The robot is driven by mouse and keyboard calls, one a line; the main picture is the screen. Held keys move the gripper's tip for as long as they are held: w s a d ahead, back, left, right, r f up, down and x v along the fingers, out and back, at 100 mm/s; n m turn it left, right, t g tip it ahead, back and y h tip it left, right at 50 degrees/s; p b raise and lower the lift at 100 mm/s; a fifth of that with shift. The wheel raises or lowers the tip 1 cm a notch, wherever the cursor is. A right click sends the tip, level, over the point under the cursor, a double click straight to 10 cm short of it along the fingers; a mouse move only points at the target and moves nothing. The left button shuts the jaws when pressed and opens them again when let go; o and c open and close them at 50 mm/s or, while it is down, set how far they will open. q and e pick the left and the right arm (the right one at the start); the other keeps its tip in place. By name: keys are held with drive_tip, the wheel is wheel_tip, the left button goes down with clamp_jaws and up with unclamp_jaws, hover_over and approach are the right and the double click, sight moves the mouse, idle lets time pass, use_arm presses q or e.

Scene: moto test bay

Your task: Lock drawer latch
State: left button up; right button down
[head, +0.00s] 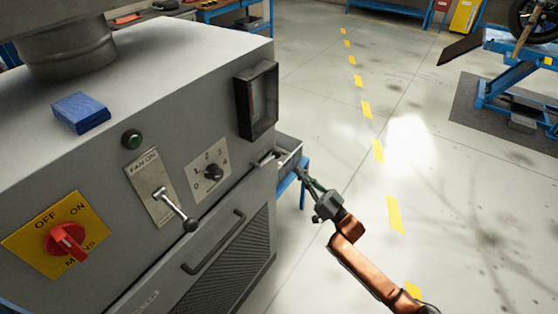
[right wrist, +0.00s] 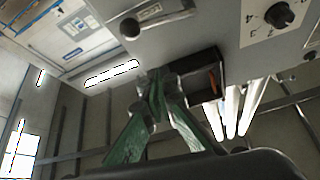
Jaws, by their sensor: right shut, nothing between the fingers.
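A small grey drawer or tray (head: 289,158) juts from the right end of the grey cabinet (head: 180,75), below a dark open-fronted box (head: 257,100). A small metal piece at the cabinet edge beside it may be the latch, but it is too small to tell. My right gripper (head: 301,173) is shut and empty, with its fingertips close to the drawer's outer end. I cannot tell whether they touch it. In the right wrist view, the green fingers (right wrist: 156,82) meet in front of the dark box (right wrist: 200,80). My left gripper is not in view.
The cabinet front carries a lever (head: 175,210), a numbered dial (head: 213,171), a red mains switch (head: 66,241) and a long handle (head: 213,243). A blue block (head: 81,112) lies on top. Open floor (head: 330,100) stretches to the right.

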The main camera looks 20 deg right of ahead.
sight(279, 156)
drive_tip(key=w+a, duration=0.1)
drive_tip(key=w, duration=0.1)
drive_tip(key=w+a+r+b, duration=0.1)
drive_tip(key=w+a, duration=0.1)
drive_tip(key=w, duration=0.1)
drive_tip(key=w+a+r+b, duration=0.1)
drive_tip(key=w+a, duration=0.1)
drive_tip(key=shift+w+r, duration=0.25)
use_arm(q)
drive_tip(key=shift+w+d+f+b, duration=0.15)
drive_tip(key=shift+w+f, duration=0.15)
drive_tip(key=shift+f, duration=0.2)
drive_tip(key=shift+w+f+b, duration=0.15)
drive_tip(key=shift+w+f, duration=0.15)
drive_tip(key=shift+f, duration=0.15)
use_arm(e)
drive_tip(key=shift+a+f, duration=0.3)
drive_tip(key=shift+f, duration=0.45)
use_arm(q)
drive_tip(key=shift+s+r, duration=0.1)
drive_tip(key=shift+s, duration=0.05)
